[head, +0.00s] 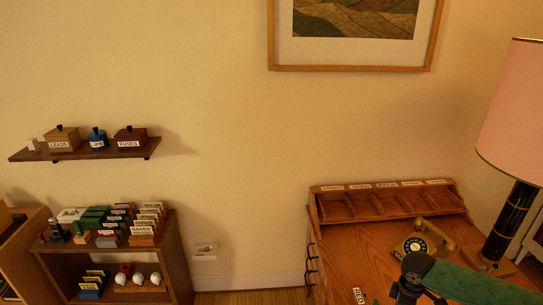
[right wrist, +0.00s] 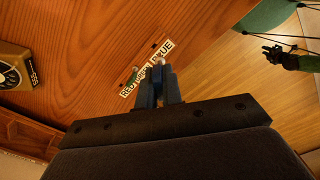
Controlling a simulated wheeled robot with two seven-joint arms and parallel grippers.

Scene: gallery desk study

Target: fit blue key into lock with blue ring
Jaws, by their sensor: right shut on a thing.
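My right gripper (right wrist: 158,88) is low over the desk top, at a strip of name labels. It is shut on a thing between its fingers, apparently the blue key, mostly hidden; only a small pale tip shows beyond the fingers. The labels read RED (right wrist: 127,91), a partly covered GREEN and BLUE (right wrist: 164,49). A small greenish piece (right wrist: 134,74) is beside the strip. I cannot make out a blue ring or whether the key touches a lock. In the head view my right gripper (head: 406,294) is at the bottom edge. A dark gripper-like part, possibly my left gripper (right wrist: 282,56), shows at right.
The wooden desk (head: 345,248) has a row of labelled compartments (head: 385,203) at its back. A telephone (head: 420,243) and a pink-shaded lamp (head: 515,110) stand at the right. A low bookcase (head: 180,262) and wall shelf (head: 85,152) are at left. Bare floor (right wrist: 230,85) lies beyond the desk edge.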

